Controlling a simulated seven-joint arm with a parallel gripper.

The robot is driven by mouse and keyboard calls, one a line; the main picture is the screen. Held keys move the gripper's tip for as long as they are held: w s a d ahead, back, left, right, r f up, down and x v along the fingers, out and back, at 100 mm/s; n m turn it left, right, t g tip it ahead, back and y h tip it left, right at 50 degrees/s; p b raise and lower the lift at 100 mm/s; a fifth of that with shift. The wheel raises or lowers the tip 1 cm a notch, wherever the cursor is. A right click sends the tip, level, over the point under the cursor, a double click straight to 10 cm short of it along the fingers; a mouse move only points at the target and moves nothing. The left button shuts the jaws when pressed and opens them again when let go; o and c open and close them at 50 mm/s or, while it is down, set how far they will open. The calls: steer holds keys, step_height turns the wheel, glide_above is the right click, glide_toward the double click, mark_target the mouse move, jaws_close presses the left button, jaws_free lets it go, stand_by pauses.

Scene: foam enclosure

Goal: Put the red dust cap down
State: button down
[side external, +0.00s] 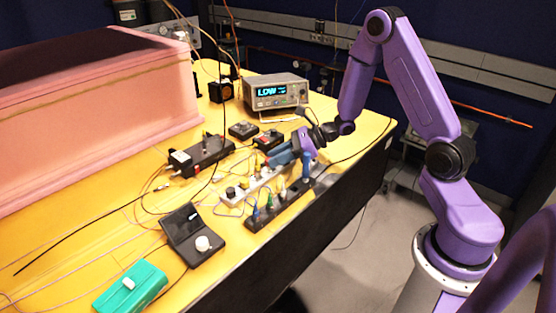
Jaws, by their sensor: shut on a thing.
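My gripper (307,160) reaches in from the right and points down over the black rack (263,220) at the table's right edge. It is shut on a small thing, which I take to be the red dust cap. The cap itself is too small or hidden between the fingers to make out. I cannot tell whether it touches anything below.
Several coloured connectors stand on the rack beside a pale strip (235,192) with cables. Black boxes (203,155), a display instrument (275,92), a black device with a white knob (192,235) and a green box (130,287) surround it.

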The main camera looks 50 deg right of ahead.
steer(key=shift+f, duration=0.6)
steer(key=shift+f, duration=0.2)
steer(key=c, duration=0.9)
jaws_free()
steer(key=v, duration=1.6)
steer(key=shift+w+d, duration=0.3)
steer(key=shift+d, duration=0.05)
steer(key=shift+o, duration=0.6)
steer(key=shift+s+d+r, duration=0.25)
steer(key=shift+s+d, duration=0.2)
steer(key=shift+s, duration=0.05)
